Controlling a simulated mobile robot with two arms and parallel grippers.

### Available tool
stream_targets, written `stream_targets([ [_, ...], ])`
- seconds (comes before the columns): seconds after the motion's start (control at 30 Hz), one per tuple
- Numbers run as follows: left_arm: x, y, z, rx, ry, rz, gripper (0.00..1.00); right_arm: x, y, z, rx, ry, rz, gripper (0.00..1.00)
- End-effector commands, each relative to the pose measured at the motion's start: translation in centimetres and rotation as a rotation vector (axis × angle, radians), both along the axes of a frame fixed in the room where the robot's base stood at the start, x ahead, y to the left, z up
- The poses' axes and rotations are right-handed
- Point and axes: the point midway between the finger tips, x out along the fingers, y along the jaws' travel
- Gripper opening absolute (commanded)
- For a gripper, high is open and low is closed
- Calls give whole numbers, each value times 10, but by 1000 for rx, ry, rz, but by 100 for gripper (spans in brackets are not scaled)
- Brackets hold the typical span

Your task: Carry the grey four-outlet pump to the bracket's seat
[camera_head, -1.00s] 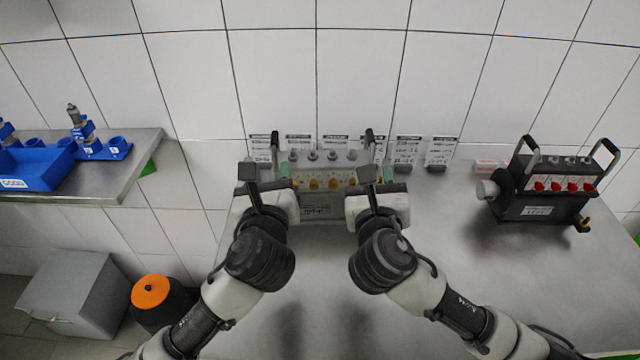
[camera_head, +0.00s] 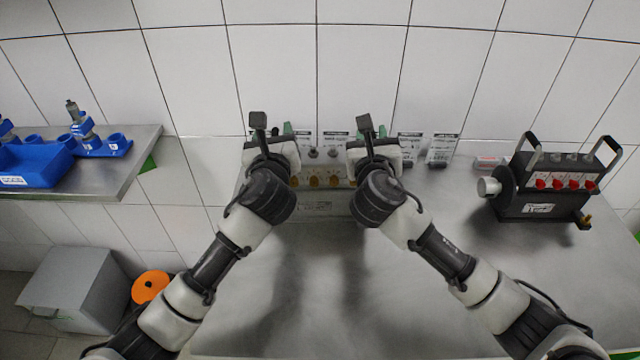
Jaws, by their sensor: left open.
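The grey four-outlet pump (camera_head: 328,206) stands upright at the back of the metal table, near the tiled wall. Its yellow knobs and part of its front label show between my two arms; its ends and carrying handles are hidden behind my grippers. My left gripper (camera_head: 273,134) is open at the pump's left end, and I cannot see whether it touches the handle. My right gripper (camera_head: 373,132) is at the pump's right end; its jaws are mostly hidden by its own wrist. I cannot make out the bracket's seat.
A black pump with red knobs (camera_head: 545,190) stands on the right of the table (camera_head: 440,240). Label cards (camera_head: 442,149) stand along the wall. A side shelf at left holds a blue bin (camera_head: 35,165). The table's front middle is clear.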

Motion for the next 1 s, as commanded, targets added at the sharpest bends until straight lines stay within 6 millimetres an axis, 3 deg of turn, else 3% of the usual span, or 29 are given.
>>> stream_targets([
  [0.27,1,0,0,0,0,0,46,1,0,0,1,0,0,32],
  [0.47,1,0,0,0,0,0,16,1,0,0,1,0,0,1],
  [0.57,1,0,0,0,0,-1,1,1,0,0,1,0,0,0],
  [1.0,0,-1,0,-2,1,-1,0,0,0,-1,0,1,-1,0],
])
